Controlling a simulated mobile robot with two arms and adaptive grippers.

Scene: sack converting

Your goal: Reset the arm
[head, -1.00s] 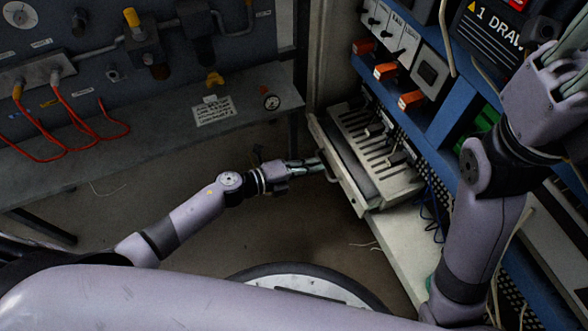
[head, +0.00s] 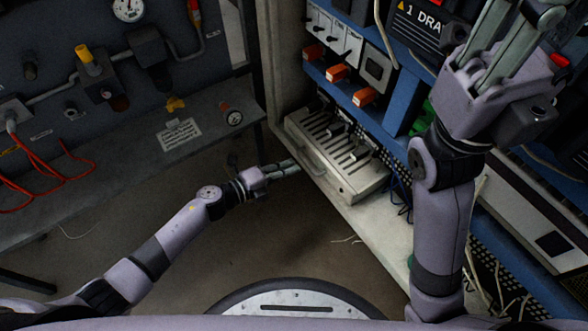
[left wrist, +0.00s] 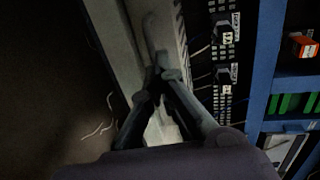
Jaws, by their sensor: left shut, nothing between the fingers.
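My left gripper (head: 296,163) is shut and empty, reaching in from the left at the front of a pale grey slotted drawer (head: 352,185). Its fingertips are close to the drawer's handle (head: 312,158); I cannot tell whether they touch it. In the left wrist view the fingers of the left gripper (left wrist: 160,76) come together in front of the pale drawer front and its handle (left wrist: 150,35). My right gripper (head: 512,30) is raised at the upper right in the head view, its fingers pointing up. Its fingertips are partly cut off by the frame edge.
A blue rack (head: 405,105) with orange-tipped switches (head: 337,72) stands behind and right of the drawer. A pale ledge (head: 375,232) runs below it. A grey bench (head: 140,150) with red cables is at left. Open floor lies between.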

